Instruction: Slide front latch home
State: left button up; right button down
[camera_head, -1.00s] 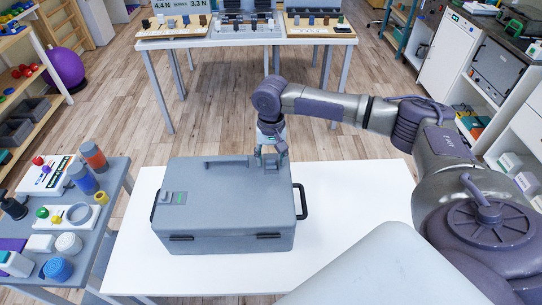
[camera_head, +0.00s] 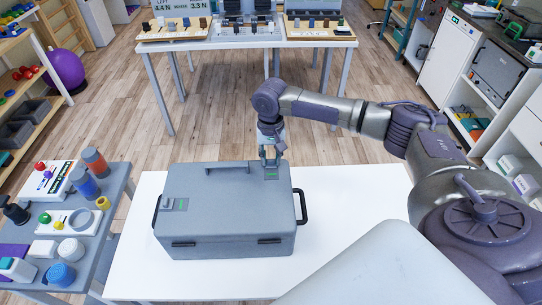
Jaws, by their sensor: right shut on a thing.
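A grey case (camera_head: 222,218) stands closed on the white table (camera_head: 335,215). My right gripper (camera_head: 269,163) points down at the back right latch. It is shut on that latch's slider, which its fingers mostly hide. Two dark fittings (camera_head: 184,244) sit on the case's front face. My left gripper is not in view.
A dark handle (camera_head: 303,206) sticks out of the case's right side, and a lid handle (camera_head: 226,166) lies left of my gripper. A side table (camera_head: 98,235) with several small items stands at the left. The white table is clear right of the case.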

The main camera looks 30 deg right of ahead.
jog(key=shift+w+d+f, duration=0.15)
jog(key=shift+w+d, duration=0.1)
jog(key=shift+w, duration=0.1)
jog(key=c, duration=0.9)
grip_release()
jog(key=shift+s+a, duration=0.2)
jog(key=shift+s, duration=0.1)
jog(key=shift+w+d, duration=0.1)
notch_tip(320, 180, up, 12)
jog(key=shift+r, duration=0.1)
